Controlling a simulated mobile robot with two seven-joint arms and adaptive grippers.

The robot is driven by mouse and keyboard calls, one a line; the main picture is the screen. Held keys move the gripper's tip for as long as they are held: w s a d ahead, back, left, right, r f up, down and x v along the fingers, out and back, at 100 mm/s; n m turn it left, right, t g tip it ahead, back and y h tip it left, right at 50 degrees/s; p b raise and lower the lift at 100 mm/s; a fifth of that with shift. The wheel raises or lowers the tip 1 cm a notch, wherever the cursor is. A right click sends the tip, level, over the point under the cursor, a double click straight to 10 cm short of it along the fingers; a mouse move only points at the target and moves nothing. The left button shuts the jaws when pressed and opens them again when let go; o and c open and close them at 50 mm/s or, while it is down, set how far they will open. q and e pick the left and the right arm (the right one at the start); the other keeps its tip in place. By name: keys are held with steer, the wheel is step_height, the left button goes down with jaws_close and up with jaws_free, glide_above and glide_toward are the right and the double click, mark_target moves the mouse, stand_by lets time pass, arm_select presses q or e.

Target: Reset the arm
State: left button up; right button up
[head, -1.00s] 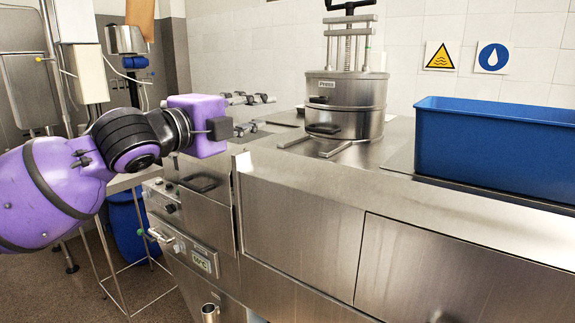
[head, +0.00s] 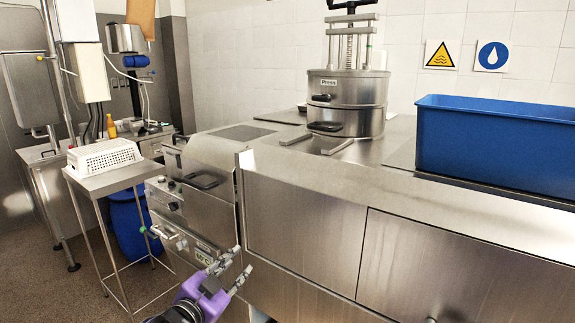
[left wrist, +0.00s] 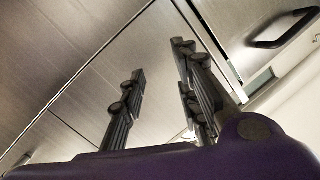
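My left gripper (head: 240,261) is purple with grey jointed fingers. It is low in the head view, in front of the steel cabinet fronts. Most of my left arm is below the head picture's edge. My right arm and gripper are not in view.
A steel counter (head: 300,170) carries a press (head: 346,100) and a blue bin (head: 500,145). At left, a white perforated basket (head: 104,155) rests on a small stand, with a blue drum (head: 130,225) below. Bare floor shows at lower left.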

arm_select(q)
steer(key=s+a+f+n+g+y, duration=0.1)
steer(key=s+f+n, duration=0.1)
steer(key=s+f, duration=0.3)
steer(key=s+a+f+n+y, duration=0.1)
steer(key=s+a+f, duration=0.1)
steer(key=f, duration=0.5)
steer(key=s+a+f+n+g+y, duration=0.1)
steer(key=s+f+n+g+y, duration=0.1)
steer(key=s+f, duration=0.9)
steer(key=s+a+f+n+g+y, duration=0.1)
steer(key=s+a+f+n+g, duration=0.1)
steer(key=s+f, duration=1)
steer(key=s+n+g, duration=0.1)
steer(key=s+n, duration=0.1)
steer(key=s, duration=0.4)
steer(key=shift+a+n+y, duration=0.25)
steer(key=shift+n+y, duration=0.05)
steer(key=shift+y, duration=0.1)
steer(key=shift+s, duration=0.1)
steer(key=shift+c, duration=0.5)
